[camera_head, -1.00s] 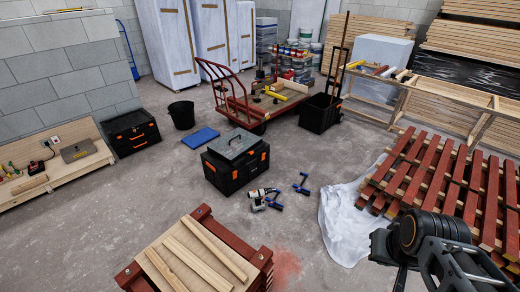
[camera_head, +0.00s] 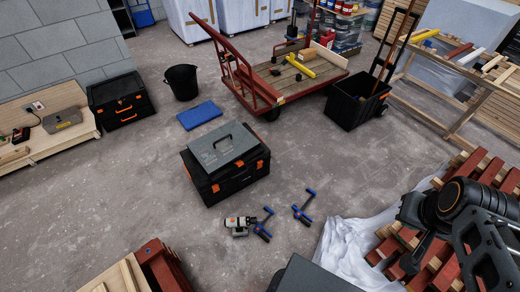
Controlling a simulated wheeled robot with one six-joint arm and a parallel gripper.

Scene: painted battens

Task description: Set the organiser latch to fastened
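A grey organiser case (camera_head: 224,146) with a carry handle lies flat on a black toolbox (camera_head: 230,184) with orange clips, on the concrete floor near the middle. The organiser's latch is too small to make out, so I cannot tell its setting. My gripper (camera_head: 482,250) shows only in part at the lower right, well apart from the organiser, beyond the white sheet. Its fingertips are not visible, and I cannot tell whether it is open or holds anything.
A blue lid (camera_head: 199,115), black bucket (camera_head: 181,82) and red cart (camera_head: 285,90) stand behind. A white sheet (camera_head: 350,250) and red battens (camera_head: 487,177) lie right. Floor left of the toolbox is clear.

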